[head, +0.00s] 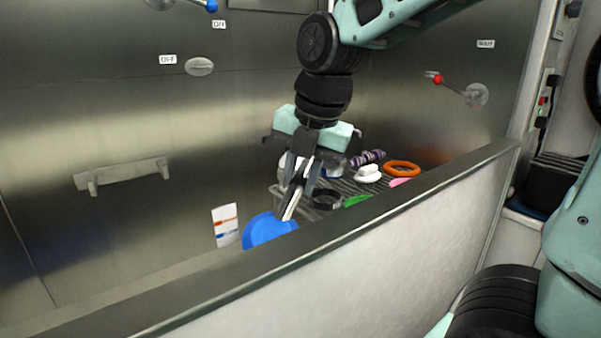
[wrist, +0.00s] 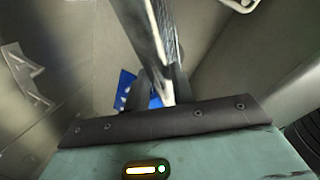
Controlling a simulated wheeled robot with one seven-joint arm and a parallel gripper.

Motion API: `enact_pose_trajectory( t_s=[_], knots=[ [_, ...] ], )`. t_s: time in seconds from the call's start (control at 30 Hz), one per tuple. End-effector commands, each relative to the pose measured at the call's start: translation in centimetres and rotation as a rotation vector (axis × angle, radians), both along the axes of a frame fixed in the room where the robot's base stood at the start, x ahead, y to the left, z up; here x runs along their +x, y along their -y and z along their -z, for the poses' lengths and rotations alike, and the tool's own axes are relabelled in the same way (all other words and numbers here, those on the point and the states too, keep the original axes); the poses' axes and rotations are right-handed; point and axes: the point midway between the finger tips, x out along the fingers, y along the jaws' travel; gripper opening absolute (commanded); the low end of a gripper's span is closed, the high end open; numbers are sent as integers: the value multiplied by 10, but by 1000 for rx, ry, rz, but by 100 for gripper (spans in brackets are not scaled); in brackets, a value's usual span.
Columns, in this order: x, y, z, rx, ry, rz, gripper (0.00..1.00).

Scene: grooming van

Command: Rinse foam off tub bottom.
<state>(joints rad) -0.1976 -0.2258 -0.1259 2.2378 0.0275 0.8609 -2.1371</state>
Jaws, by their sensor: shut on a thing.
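My gripper (head: 298,188) reaches down inside the metal tub, behind its front wall (head: 400,235). It is shut on a long, pale-and-dark, stick-like thing (head: 291,205). In the wrist view this thing (wrist: 153,40) rises from between the fingers as a blurred grey bar, and I cannot tell what it is. A blue rounded thing (head: 268,229) is just below the fingertips in the head view. Blue with white marks also shows behind the fingers in the wrist view (wrist: 125,87). I cannot tell whether it touches the held thing. The front wall hides the tub bottom, and I see no foam.
A rack (head: 340,187) behind the gripper holds an orange ring (head: 402,168), a purple-and-dark roller (head: 367,158) and other small items. A red-knobbed lever (head: 455,87) is on the right wall. A metal bar (head: 122,176) and a white card (head: 225,225) are at left.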

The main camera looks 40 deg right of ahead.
Motion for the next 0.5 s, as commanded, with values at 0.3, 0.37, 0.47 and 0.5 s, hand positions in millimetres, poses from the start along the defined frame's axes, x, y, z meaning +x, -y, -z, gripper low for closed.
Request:
enact_pose_trajectory(
  t_s=[0.3, 0.37, 0.47, 0.5],
  knots=[
    [0, 0, 0, 1, 1, 1, 0],
    [1, 0, 0, 1, 1, 1, 0],
    [4, 0, -1, 1, 1, 1, 0],
    [5, 0, -1, 1, 1, 1, 0]
  ],
)
